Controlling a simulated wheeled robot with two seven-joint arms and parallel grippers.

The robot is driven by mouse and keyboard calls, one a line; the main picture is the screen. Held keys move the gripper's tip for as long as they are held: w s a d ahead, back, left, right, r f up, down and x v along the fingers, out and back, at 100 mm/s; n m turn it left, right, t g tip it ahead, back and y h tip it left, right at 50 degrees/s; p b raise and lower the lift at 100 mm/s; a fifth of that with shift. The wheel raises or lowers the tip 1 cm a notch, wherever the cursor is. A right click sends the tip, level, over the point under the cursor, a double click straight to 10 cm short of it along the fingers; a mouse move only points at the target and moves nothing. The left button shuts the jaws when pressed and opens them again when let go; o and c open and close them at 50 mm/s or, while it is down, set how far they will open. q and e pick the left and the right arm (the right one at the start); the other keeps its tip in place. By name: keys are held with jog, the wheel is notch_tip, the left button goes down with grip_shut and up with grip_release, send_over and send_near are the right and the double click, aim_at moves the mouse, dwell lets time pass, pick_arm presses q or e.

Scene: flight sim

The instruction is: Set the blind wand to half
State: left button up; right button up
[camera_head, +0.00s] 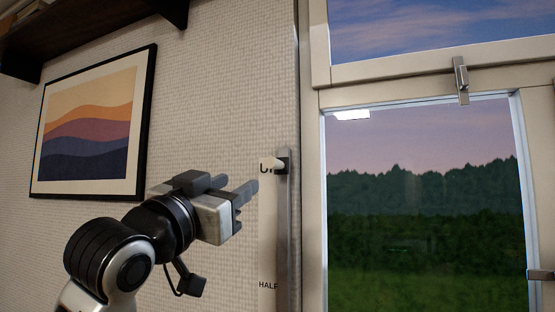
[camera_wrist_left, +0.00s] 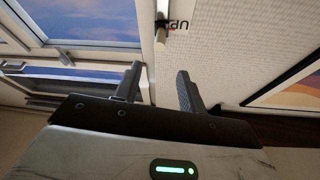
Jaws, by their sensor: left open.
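The blind wand's pale knob (camera_head: 270,163) sits on a dark slider block on a vertical metal track (camera_head: 289,230) beside the window frame. The knob is at the upper label, which it partly covers. A label reading HALF (camera_head: 268,285) is lower down beside the track. The wrist view shows the slider (camera_wrist_left: 162,28) near the label UP (camera_wrist_left: 178,26). My left gripper (camera_head: 248,191) is open and empty, left of and slightly below the knob, apart from it. In the wrist view its two fingers (camera_wrist_left: 159,86) are spread, with the slider beyond them. My right gripper is not in view.
A window (camera_head: 425,190) with a pale frame and metal latches (camera_head: 461,80) is right of the track. A framed picture (camera_head: 95,125) hangs on the textured wall at left, under a dark shelf (camera_head: 95,35). The wall around the track looks clear.

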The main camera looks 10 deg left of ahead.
aim_at(276, 161)
pick_arm(q)
jog(key=p+x, duration=0.5)
jog(key=x, duration=0.9)
jog(key=shift+r, duration=0.15)
jog(key=shift+w+d+r, duration=0.15)
jog(key=shift+w+r, duration=0.05)
jog(key=shift+w, duration=0.5)
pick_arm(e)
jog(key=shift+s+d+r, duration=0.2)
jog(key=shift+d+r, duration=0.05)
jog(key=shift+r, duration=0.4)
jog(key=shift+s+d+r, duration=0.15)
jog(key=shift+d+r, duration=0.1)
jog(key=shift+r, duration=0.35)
pick_arm(q)
jog(key=shift+c, duration=0.3)
